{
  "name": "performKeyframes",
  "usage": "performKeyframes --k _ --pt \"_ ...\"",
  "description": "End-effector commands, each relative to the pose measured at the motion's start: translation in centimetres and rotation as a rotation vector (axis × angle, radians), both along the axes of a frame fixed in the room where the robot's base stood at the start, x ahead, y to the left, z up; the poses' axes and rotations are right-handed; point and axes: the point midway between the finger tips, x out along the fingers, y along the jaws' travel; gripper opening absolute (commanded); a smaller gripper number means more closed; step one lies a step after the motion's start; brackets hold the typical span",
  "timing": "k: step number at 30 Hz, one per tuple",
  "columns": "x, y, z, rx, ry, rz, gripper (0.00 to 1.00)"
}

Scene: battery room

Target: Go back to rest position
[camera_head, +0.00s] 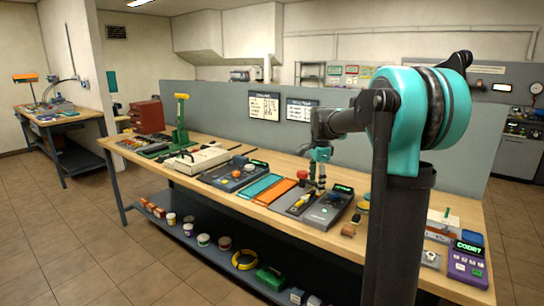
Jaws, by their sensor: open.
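My gripper (318,184) hangs at the end of my teal and black arm, pointing down over the right-middle part of the long wooden workbench (215,190). It is open, just above or among the items beside a dark grey device with a green display (343,190). The fingertips are small here, and I cannot tell whether they touch anything. A yellow item (306,199) lies on a dark tray close below the gripper. My arm column hides part of the bench at the right.
Teal and orange mats (281,192) lie left of the gripper. A purple meter (467,262) stands at the bench's right end. A grey partition (220,112) runs behind the bench. Tubs and a yellow coil (245,260) sit on the lower shelf. The tiled floor at left is clear.

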Motion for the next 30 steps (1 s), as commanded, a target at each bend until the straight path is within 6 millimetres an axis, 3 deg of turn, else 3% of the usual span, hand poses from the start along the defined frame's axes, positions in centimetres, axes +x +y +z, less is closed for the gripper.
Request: performKeyframes --k 1,12,18,24,30 --pt "-2.2 -0.3 -1.1 -0.01 -0.017 0.083 0.66" --pt "-19.0 -2.0 -11.2 -0.163 -0.155 0.837 0.66" --pt "-27.1 -2.5 -16.5 -0.27 -0.202 1.172 0.66" --pt "-30.8 -2.7 -18.9 -0.33 -0.219 1.333 0.66" --pt "-31.2 -2.7 -19.2 -0.338 -0.221 1.354 0.66"
